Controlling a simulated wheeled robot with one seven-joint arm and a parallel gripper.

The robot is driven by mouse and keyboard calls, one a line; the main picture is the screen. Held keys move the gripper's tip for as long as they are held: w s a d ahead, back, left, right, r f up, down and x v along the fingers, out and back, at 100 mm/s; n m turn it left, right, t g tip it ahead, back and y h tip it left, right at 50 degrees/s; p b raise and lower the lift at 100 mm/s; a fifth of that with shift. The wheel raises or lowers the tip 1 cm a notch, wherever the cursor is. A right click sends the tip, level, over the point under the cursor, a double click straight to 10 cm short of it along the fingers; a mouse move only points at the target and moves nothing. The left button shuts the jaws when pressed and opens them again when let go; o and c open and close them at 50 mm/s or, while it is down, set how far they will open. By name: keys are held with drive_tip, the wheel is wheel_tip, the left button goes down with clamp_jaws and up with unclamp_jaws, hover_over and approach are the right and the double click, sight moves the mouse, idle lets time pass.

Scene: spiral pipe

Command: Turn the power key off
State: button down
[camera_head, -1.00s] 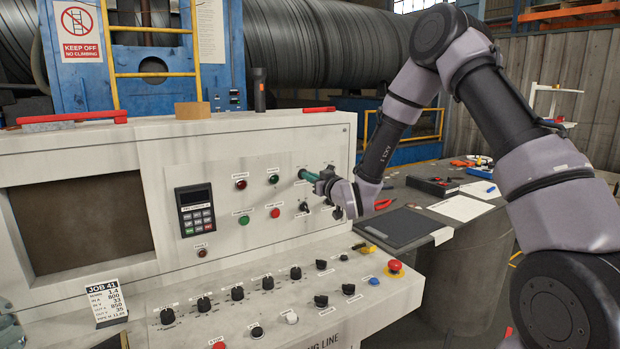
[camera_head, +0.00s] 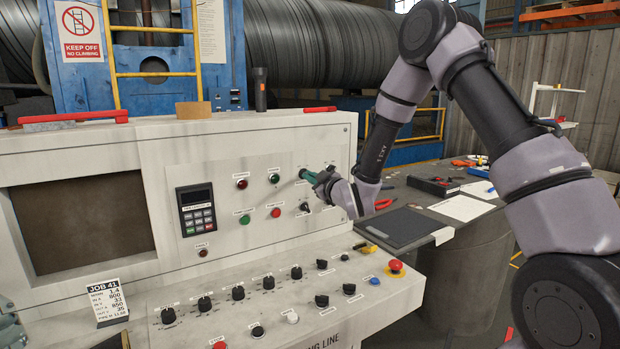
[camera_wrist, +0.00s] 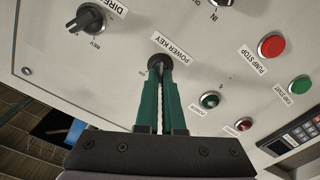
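The power key (camera_wrist: 160,62) is a small dark key switch on the upright face of the control panel, beside the "POWER KEY" label (camera_wrist: 172,45) in the wrist view. My gripper (camera_wrist: 159,70) has two green fingers, close together with a thin gap between them. Their tips are at the key and appear to pinch it, hiding most of it. The key's exact angle cannot be made out. In the head view my gripper (camera_head: 303,173) reaches the panel from the right, its tips against the panel's upper right part, and the key is hidden there.
The direction knob (camera_wrist: 90,18) is close to the key. The green (camera_wrist: 209,100) and red (camera_wrist: 243,125) lamps and the pump stop button (camera_wrist: 271,45) are on the same face. A sloped console (camera_head: 230,305) with several knobs and a red emergency button (camera_head: 395,266) lies below.

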drive_tip(key=c, duration=1)
unclamp_jaws()
drive_tip(key=shift+c, duration=0.2)
drive_tip(key=v, duration=1.1)
drive_tip(key=shift+w, duration=0.15)
